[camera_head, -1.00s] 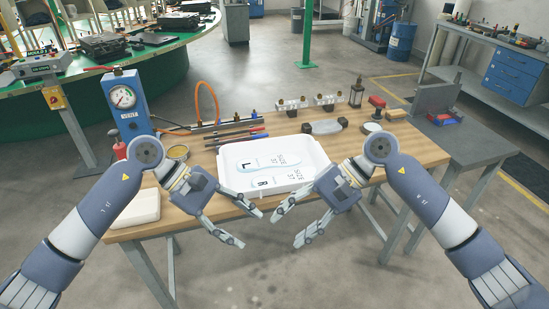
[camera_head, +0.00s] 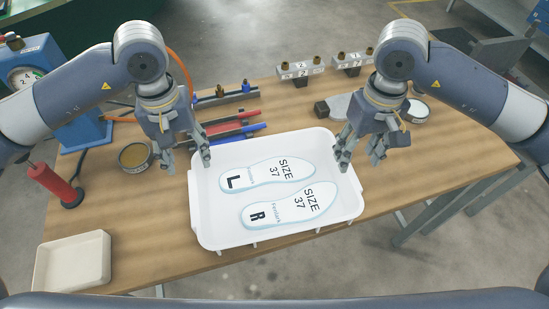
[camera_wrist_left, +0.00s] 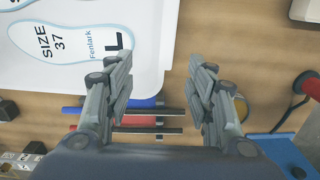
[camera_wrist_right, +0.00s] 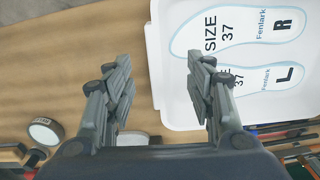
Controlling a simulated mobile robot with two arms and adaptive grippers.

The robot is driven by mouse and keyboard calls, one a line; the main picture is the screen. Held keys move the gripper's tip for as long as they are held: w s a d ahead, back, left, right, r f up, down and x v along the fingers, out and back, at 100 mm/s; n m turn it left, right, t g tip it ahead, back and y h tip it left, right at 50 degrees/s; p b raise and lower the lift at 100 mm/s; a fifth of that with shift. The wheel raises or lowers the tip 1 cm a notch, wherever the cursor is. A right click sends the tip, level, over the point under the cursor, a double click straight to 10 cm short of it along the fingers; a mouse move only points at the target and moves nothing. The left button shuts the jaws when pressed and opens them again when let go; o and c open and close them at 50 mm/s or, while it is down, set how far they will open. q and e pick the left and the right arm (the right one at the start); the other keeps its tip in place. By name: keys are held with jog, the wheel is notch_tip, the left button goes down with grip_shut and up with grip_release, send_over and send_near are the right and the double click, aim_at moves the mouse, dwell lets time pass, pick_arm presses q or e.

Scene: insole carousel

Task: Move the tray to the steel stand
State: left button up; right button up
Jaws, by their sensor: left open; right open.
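The white tray (camera_head: 215,232) lies on the wooden table and holds two pale insoles marked L (camera_head: 262,174) and R (camera_head: 290,205), size 37. My left gripper (camera_head: 187,163) is open above the tray's left rim near its back corner. In the left wrist view the tray's rim (camera_wrist_left: 172,30) passes between the open fingers (camera_wrist_left: 160,85). My right gripper (camera_head: 358,158) is open at the tray's right rim. In the right wrist view the tray's rim (camera_wrist_right: 157,60) lies between its fingers (camera_wrist_right: 157,85). I cannot tell whether either touches the tray. No steel stand is clearly identifiable.
A small white dish (camera_head: 73,262) and a red-handled tool (camera_head: 55,185) stand left of the tray. Bare tabletop (camera_head: 430,170) is right of the tray.

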aim_at(195, 178)
pick_arm(q)
jog(key=shift+w+a, duration=0.1)
jog(key=shift+a, duration=0.05)
pick_arm(e)
jog(key=shift+w+d, duration=0.1)
jog(key=shift+d, duration=0.05)
pick_arm(q)
jog(key=shift+s+r, duration=0.25)
jog(key=shift+s, duration=0.25)
pick_arm(e)
jog(key=shift+s+r, duration=0.25)
jog(key=shift+s, duration=0.25)
pick_arm(q)
jog(key=f, duration=1.1)
jog(key=shift+w, duration=0.2)
pick_arm(e)
notch_tip(195, 178, down, 11)
jog(key=shift+w+r, duration=0.1)
jog(key=shift+w, duration=0.05)
pick_arm(q)
grip_shut()
pick_arm(e)
grip_shut()
